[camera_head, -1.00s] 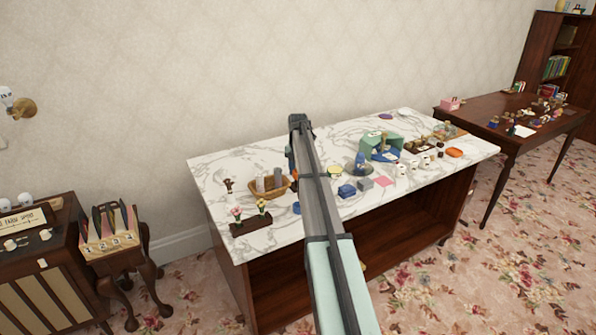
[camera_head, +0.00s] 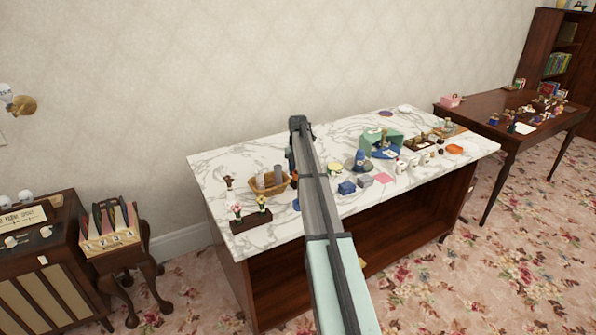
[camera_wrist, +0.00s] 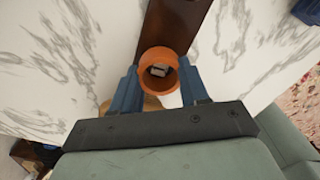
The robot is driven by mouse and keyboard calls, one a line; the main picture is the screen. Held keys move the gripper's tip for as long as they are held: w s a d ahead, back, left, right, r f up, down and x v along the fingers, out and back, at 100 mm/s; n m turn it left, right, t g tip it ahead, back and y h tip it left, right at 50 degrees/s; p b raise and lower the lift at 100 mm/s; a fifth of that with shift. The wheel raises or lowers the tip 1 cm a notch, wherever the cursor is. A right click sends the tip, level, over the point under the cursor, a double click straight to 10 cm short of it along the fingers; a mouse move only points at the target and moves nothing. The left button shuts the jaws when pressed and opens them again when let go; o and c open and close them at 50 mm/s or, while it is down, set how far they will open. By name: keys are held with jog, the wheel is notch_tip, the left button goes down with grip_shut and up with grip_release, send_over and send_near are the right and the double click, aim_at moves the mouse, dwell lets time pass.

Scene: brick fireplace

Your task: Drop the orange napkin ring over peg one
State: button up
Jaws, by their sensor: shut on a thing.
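My gripper (camera_wrist: 160,85) is shut on the orange napkin ring (camera_wrist: 146,57), which sits between its two blue fingers in the wrist view. The ring's opening faces the camera, and a small pale patch shows through it. A dark brown wooden piece (camera_wrist: 178,22) lies on the marble just beyond the ring. I cannot tell whether a peg is under or inside the ring. In the head view my arm hides most of the gripper and ring. No peg can be clearly identified as peg one.
The marble counter (camera_head: 335,215) carries a wicker basket (camera_head: 257,187), a brown flower stand (camera_head: 250,222), a blue block (camera_head: 346,188) and an orange oval item (camera_head: 455,150). A numbered box (camera_head: 108,243) stands on a small side table. A wooden table (camera_head: 480,115) is at right.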

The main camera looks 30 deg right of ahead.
jog(key=shift+f, duration=0.95)
jog(key=o, duration=1.1)
jog(key=shift+r, duration=0.1)
notch_tip(320, 180, up, 14)
jog(key=shift+f, duration=0.2)
jog(key=shift+a, duration=0.1)
